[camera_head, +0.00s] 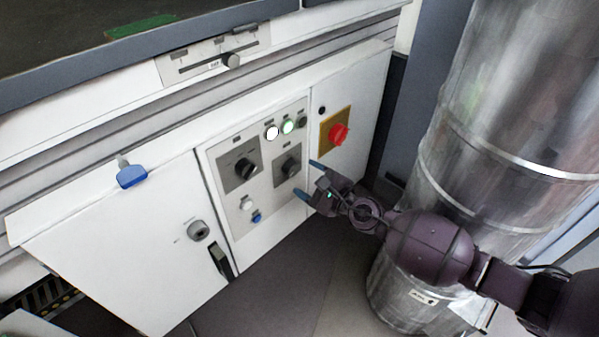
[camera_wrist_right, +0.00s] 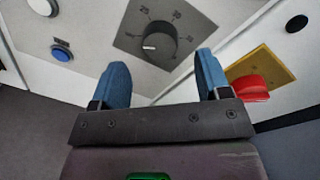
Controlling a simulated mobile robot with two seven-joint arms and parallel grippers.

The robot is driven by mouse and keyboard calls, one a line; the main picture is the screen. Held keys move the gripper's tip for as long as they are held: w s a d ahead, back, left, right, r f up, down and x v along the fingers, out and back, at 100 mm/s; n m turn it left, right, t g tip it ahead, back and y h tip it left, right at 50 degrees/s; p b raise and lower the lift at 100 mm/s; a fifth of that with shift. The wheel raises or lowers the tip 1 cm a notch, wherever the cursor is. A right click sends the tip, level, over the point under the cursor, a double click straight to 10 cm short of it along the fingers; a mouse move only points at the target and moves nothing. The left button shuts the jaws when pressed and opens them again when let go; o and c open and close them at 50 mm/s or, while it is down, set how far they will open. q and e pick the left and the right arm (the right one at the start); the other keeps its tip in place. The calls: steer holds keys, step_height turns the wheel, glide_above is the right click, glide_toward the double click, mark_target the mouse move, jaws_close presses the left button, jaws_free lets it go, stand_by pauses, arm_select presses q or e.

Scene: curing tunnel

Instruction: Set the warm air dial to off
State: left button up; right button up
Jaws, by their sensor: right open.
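Two black dials on dark square plates sit on the white control panel (camera_head: 220,170): a left dial (camera_head: 244,168) and a right dial (camera_head: 290,167). Their labels are too small to read, so I cannot tell by name which is the warm air dial. My right gripper (camera_head: 308,180) is open and empty, its blue fingers pointing at the panel just right of the right dial. In the right wrist view a dial (camera_wrist_right: 160,42) with numbers around it lies ahead of the open right gripper (camera_wrist_right: 162,64), apparently apart from the fingers. Its white mark points left. My left gripper is out of view.
A red rotary switch (camera_head: 338,133) on a yellow plate is close by, right of the dials. Lamps (camera_head: 288,126) sit above them, white and blue buttons (camera_head: 256,217) below. A large metal duct (camera_head: 470,130) stands right, close to my arm.

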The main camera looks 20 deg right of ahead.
steer(key=v, duration=0.6)
steer(key=shift+s, duration=0.2)
steer(key=shift+d, duration=0.1)
arm_select(q)
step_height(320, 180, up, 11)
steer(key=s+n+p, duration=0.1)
steer(key=p, duration=1.9)
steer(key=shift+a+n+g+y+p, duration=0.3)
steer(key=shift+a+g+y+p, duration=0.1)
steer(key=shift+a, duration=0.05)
arm_select(e)
steer(key=s+r+n+g+h, duration=0.1)
steer(key=s+r+n+h, duration=0.1)
steer(key=s+n, duration=0.6)
steer(key=s+r+n+g+h, duration=0.2)
steer(key=s+r+n, duration=0.3)
steer(key=s, duration=1.2)
steer(key=s+r+n+g+h, duration=0.2)
steer(key=s+r+n, duration=0.2)
steer(key=s+n, duration=0.7)
steer(key=s, duration=0.2)
steer(key=shift+s, duration=0.3)
